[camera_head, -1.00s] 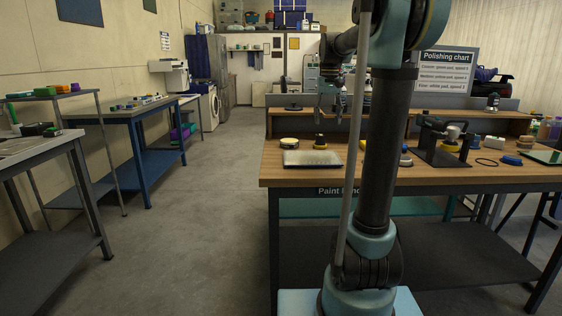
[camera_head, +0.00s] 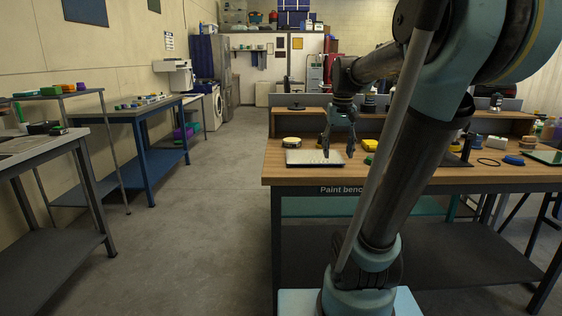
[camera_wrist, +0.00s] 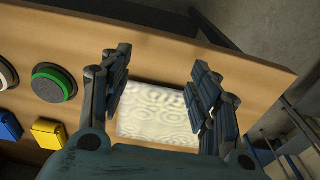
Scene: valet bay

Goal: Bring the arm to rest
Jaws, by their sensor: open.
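My gripper (camera_head: 338,154) hangs with its fingers down over the left part of the paint bench (camera_head: 315,180). In the wrist view my gripper (camera_wrist: 160,68) shows its two fingers wide apart with nothing between them. Beyond and below the fingers lies a pale rectangular patterned pad (camera_wrist: 155,122) on the wooden top. The same pad (camera_head: 302,159) shows in the head view, partly behind the fingers. I cannot tell the exact gap between fingertips and pad. My arm leans to the right, forward over the bench.
The wrist view shows a green-ringed disc (camera_wrist: 52,84), a yellow block (camera_wrist: 47,133) and a blue block (camera_wrist: 9,127). The aisle floor (camera_head: 200,215) on the left is clear.

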